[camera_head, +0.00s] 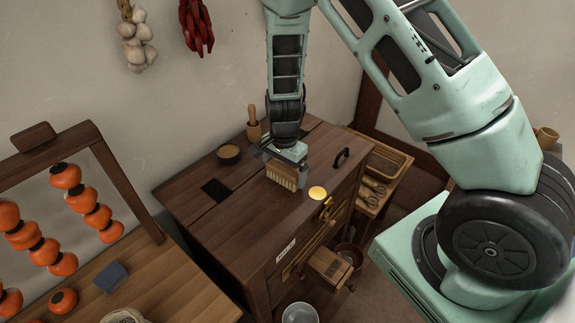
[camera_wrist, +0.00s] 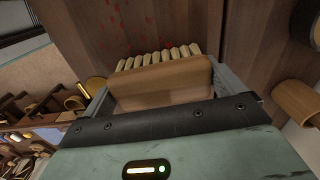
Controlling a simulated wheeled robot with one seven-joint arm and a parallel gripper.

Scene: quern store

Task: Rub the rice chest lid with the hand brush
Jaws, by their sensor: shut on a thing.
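The rice chest is a dark wooden chest, and its lid (camera_head: 237,207) fills the middle of the head view. My gripper (camera_head: 283,164) is over the lid and shut on the hand brush (camera_head: 282,176), a pale wooden block with light bristles pointing down. In the wrist view the brush back (camera_wrist: 163,84) sits between my gripper's fingers (camera_wrist: 165,92), with the bristle tufts beyond it. Red specks show on the wood (camera_wrist: 128,22) past the bristles. The bristles are at or just above the lid; I cannot tell if they touch.
On the chest top are a gold disc (camera_head: 317,193), a black handle (camera_head: 341,158), a small bowl (camera_head: 229,153) and a mortar with pestle (camera_head: 254,128). A rack of persimmons (camera_head: 66,176) stands left. A shelf (camera_head: 384,185) with goods is at right. The lid's front left is clear.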

